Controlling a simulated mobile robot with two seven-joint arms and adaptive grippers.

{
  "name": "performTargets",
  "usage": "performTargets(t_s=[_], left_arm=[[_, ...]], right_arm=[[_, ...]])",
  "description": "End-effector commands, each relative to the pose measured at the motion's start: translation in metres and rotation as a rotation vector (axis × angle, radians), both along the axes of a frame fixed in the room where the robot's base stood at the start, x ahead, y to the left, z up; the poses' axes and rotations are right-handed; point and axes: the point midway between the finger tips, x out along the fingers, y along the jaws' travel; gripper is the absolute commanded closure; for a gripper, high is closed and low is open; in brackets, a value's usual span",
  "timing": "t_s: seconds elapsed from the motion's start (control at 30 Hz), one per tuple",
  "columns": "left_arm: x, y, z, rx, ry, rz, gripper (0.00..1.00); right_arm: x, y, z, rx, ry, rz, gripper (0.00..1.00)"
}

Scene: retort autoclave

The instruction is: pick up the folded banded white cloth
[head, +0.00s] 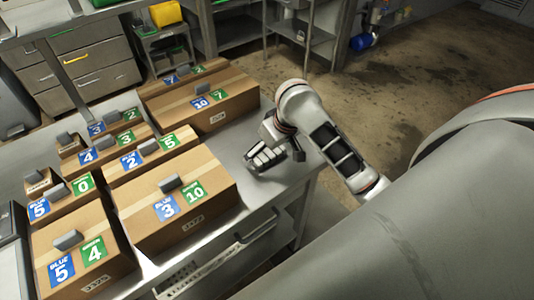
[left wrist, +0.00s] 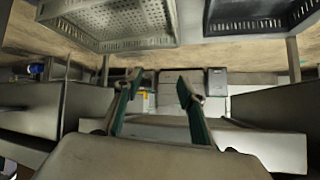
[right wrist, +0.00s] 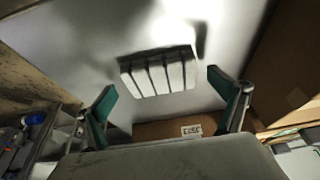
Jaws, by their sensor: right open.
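The folded banded white cloth (head: 265,158) lies on the steel table near its right edge, beside the cardboard boxes. It also shows in the right wrist view (right wrist: 160,73), with dark bands across it. My right gripper (head: 284,143) is right at the cloth in the head view. In the right wrist view its fingers (right wrist: 170,95) are spread wide, with the cloth beyond and between them, not held. My left gripper (left wrist: 160,85) shows only in the left wrist view, its fingers apart with nothing between them.
A drawer cabinet (head: 75,70) stands behind. A perforated metal tray (left wrist: 115,22) shows in the left wrist view.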

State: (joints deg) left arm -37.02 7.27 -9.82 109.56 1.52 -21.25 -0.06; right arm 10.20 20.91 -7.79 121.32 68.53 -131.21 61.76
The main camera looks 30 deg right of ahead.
Motion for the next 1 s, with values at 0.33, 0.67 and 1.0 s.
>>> performTargets(t_s=[0.33, 0.67, 1.0], left_arm=[[-0.006, 0.0, -0.004, 0.0, 0.011, 0.001, 0.6], [-0.007, -0.004, -0.004, -0.011, 0.015, 0.009, 0.6], [-0.007, -0.004, -0.004, -0.009, 0.014, 0.008, 0.6]], right_arm=[[0.0, 0.0, 0.0, 0.0, 0.0, 0.0, 0.42], [0.0, 0.0, 0.002, 0.001, 0.0, 0.001, 0.42], [0.001, 0.0, 0.035, -0.002, -0.006, 0.003, 0.42]])
